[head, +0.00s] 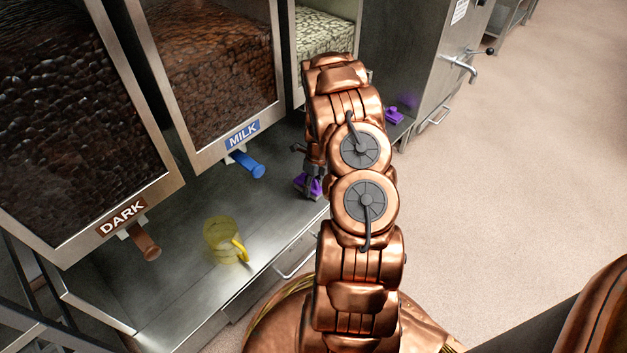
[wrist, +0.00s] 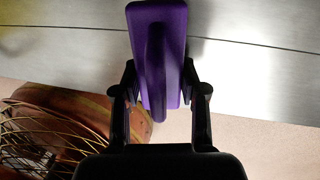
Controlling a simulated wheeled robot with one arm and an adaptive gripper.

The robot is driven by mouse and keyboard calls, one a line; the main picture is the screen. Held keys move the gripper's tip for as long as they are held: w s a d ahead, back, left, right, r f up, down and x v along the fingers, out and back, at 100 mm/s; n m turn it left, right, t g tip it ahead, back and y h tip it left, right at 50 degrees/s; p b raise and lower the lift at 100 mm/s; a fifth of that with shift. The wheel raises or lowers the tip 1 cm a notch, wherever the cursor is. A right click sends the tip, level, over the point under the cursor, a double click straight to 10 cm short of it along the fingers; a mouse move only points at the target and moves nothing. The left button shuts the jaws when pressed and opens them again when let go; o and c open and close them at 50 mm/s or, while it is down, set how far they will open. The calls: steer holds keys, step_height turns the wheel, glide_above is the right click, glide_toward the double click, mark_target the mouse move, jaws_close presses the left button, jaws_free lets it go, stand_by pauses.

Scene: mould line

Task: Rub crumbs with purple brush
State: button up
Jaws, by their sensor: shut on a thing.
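The purple brush (wrist: 158,50) is between the two dark fingers of my gripper (wrist: 162,88) in the wrist view. My gripper is shut on its handle. In the head view the brush (head: 308,187) shows beside my copper arm, over the front part of the steel counter (head: 190,290). My gripper (head: 313,168) is partly hidden behind the arm there. I cannot tell whether the brush touches the counter. I cannot make out any crumbs in either view.
Bins labelled DARK (head: 75,130) and MILK (head: 215,80) stand along the counter's back, with a brown handle (head: 146,243) and blue handle (head: 246,164) jutting out. A yellow see-through jug (head: 220,240) stands on the counter. Another purple thing (head: 394,116) lies right of my arm.

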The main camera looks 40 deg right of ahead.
mark_target(304, 200)
steer(key=a+p, duration=0.1)
steer(key=a, duration=0.2)
steer(key=shift+s+a, duration=0.1)
step_height(304, 200, up, 8)
steer(key=p, duration=0.4)
steer(key=shift+r, duration=0.2)
